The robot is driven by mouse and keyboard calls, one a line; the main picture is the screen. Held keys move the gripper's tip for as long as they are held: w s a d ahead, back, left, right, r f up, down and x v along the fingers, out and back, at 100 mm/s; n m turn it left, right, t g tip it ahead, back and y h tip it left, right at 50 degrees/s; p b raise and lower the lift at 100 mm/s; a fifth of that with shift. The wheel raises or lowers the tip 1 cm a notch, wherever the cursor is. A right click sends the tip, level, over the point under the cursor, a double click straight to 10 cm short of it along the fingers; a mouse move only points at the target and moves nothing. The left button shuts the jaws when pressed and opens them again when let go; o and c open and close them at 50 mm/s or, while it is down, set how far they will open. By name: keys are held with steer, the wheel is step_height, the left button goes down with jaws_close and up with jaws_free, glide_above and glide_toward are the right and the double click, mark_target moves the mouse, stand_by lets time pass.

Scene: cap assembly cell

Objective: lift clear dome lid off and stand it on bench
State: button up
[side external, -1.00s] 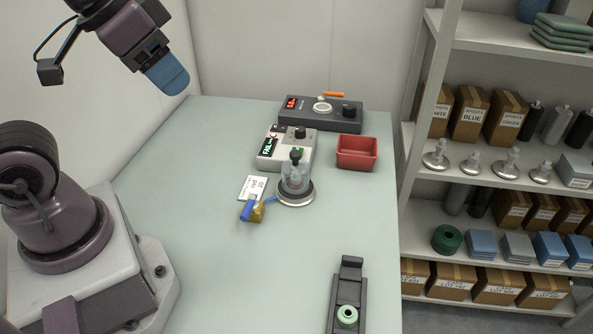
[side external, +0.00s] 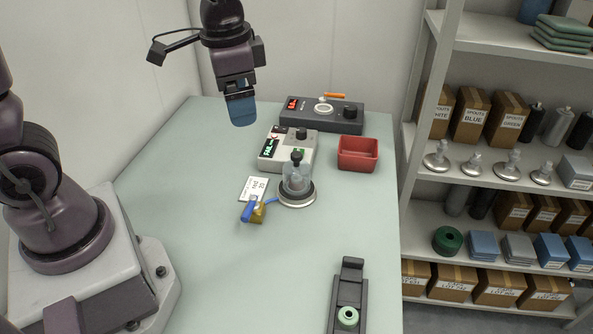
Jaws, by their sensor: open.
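The clear dome lid (side external: 298,179) has a dark knob on top and stands over a pale object on a round metal base (side external: 299,200) on the bench. My gripper (side external: 241,115) is open, pointing down in the air, up and to the left of the dome in the picture and apart from it. It has blue finger parts; the gap between them is hard to see from this side. The light green bench (side external: 205,265) has wide bare areas left of and in front of the dome.
Behind the dome are a grey-white device with a green display (side external: 275,160), a dark control box (side external: 340,122) and a red bin (side external: 357,165). A blue-handled brass item (side external: 257,214) and a white card (side external: 249,187) sit close left. A dark fixture (side external: 350,285) holds a green ring in front.

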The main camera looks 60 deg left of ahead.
mark_target(297, 154)
steer(key=w+f+m, duration=0.3)
steer(key=w+m, duration=0.1)
steer(key=w+a+f+m, duration=0.1)
steer(key=w+f+m, duration=0.2)
steer(key=w+m, duration=0.1)
steer(key=w+a+f+m+g, duration=0.1)
steer(key=w+f+m, duration=0.1)
steer(key=w+m, duration=0.2)
steer(key=shift+f+y, duration=0.4)
steer(key=shift+w+r+m, duration=0.15)
steer(key=shift+m, duration=0.85)
steer(key=shift+f, duration=0.3)
steer(key=f, duration=0.4)
steer(key=a+f, duration=0.1)
steer(key=f, duration=0.2)
steer(key=shift+w+f, duration=0.15)
steer(key=shift+f, duration=1.2)
steer(key=shift+w+f, duration=0.1)
steer(key=shift+f, duration=1.25)
steer(key=c, duration=0.9)
steer(key=shift+c, duration=0.2)
